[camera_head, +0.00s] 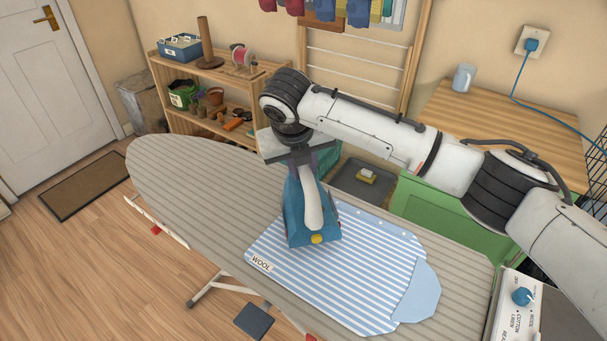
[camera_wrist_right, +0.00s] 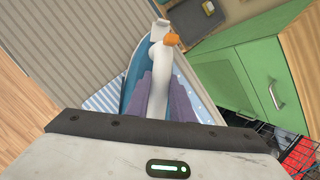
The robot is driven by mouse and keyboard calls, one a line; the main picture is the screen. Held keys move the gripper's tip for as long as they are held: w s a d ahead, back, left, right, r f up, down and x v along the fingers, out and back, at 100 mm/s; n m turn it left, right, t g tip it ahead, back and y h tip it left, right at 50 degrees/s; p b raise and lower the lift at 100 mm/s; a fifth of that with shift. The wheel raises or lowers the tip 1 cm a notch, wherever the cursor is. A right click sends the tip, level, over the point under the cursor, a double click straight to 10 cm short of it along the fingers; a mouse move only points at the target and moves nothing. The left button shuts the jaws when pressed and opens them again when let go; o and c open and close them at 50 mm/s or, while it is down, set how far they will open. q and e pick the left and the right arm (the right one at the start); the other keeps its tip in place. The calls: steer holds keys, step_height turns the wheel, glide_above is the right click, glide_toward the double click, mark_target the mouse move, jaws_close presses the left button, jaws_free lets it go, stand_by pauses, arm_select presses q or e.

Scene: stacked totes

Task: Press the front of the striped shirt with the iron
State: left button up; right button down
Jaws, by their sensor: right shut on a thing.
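The blue iron (camera_head: 297,220) with a white handle is over the upper left part of the shirt. I cannot tell whether its sole touches the cloth. My right gripper (camera_head: 300,160) is shut on the iron's handle, and its purple finger pads (camera_wrist_right: 165,100) flank the white handle (camera_wrist_right: 158,75) in the wrist view. A strip of the shirt (camera_wrist_right: 105,97) shows beside the iron there. My left gripper is not in view.
A control panel with a blue dial (camera_head: 521,297) stands at the board's right end. Behind are a wooden shelf (camera_head: 205,65), a grey tray (camera_head: 362,185), a green cabinet (camera_head: 440,218) and a wooden counter (camera_head: 500,120) with a mug (camera_head: 463,77). The board's left end is clear.

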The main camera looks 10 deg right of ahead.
steer(key=shift+w+r, duration=0.15)
steer(key=shift+r, duration=2.25)
steer(key=s+r, duration=0.3)
steer(key=s, duration=0.3)
steer(key=s+a+r, duration=0.1)
steer(key=s+r, duration=0.2)
steer(key=s, duration=0.4)
steer(key=shift+s+a, duration=0.3)
steer(key=shift+f, duration=0.1)
